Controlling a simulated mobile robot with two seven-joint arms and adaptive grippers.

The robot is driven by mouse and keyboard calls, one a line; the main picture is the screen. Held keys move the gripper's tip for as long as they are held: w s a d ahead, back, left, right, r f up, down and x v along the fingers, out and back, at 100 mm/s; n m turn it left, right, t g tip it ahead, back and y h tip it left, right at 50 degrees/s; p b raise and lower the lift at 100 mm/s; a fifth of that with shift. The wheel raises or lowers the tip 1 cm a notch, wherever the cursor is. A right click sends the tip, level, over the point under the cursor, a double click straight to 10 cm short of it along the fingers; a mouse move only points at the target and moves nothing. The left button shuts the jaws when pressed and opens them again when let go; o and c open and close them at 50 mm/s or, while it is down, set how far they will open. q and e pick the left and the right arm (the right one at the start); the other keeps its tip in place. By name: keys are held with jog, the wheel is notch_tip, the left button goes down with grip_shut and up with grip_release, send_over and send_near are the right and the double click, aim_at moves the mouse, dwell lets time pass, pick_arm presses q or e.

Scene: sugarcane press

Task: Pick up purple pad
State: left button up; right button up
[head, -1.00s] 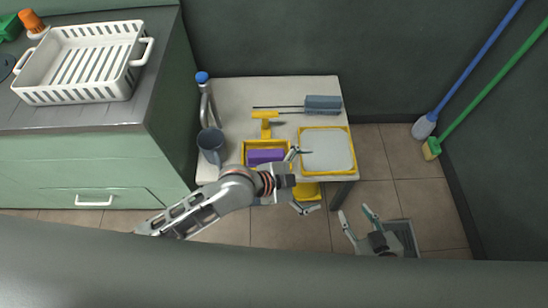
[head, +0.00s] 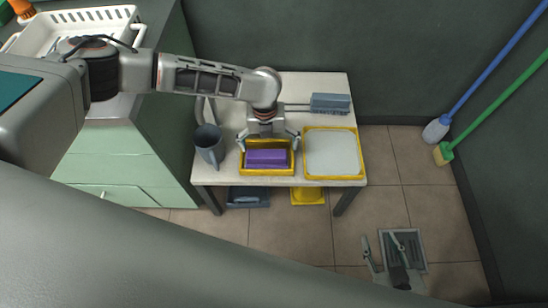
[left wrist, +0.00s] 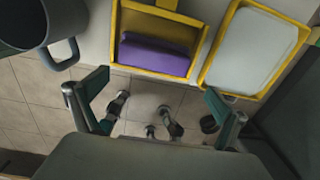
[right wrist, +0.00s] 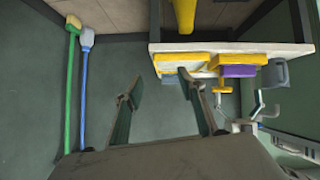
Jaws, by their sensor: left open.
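The purple pad (head: 267,158) lies in a small yellow tray (head: 267,172) on the white table. The pad also shows in the left wrist view (left wrist: 153,57) and in the right wrist view (right wrist: 238,71). My left gripper (head: 268,140) is open over the back part of that tray, with one finger toward each side of it. In the left wrist view the open left fingers (left wrist: 148,97) are empty. My right gripper (head: 383,246) is open and empty, low in front of the table at the right, away from the pad.
A yellow-rimmed tray with a pale surface (head: 333,153) stands right of the pad's tray. A grey mug (head: 209,145) stands left, a grey brush (head: 330,103) behind. A white basket (head: 85,22) sits on the left counter. A blue mop (head: 437,128) and green broom (head: 444,153) lean right.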

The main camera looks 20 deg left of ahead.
aim_at(266, 154)
pick_arm(q)
jog(key=shift+w+a+r, duration=0.15)
jog(key=shift+w+a, duration=0.3)
jog(key=shift+a, duration=0.2)
jog(key=shift+w+a+y, duration=0.1)
jog(key=shift+a+y, duration=0.1)
jog(key=shift+y, duration=0.1)
jog(key=shift+f, duration=0.5)
jog(key=f, duration=0.2)
jog(key=f+b, duration=0.1)
jog(key=f, duration=0.1)
jog(key=f+b, duration=0.1)
jog(key=f, duration=0.1)
jog(key=shift+s+d+f, duration=0.1)
jog(key=shift+s+d, duration=0.1)
jog(key=shift+s, duration=0.05)
jog(key=shift+f, duration=0.2)
jog(key=shift+w, duration=0.15)
jog(key=c, duration=0.9)
jog(key=shift+c, duration=0.4)
pick_arm(e)
jog(key=shift+a+f, duration=0.25)
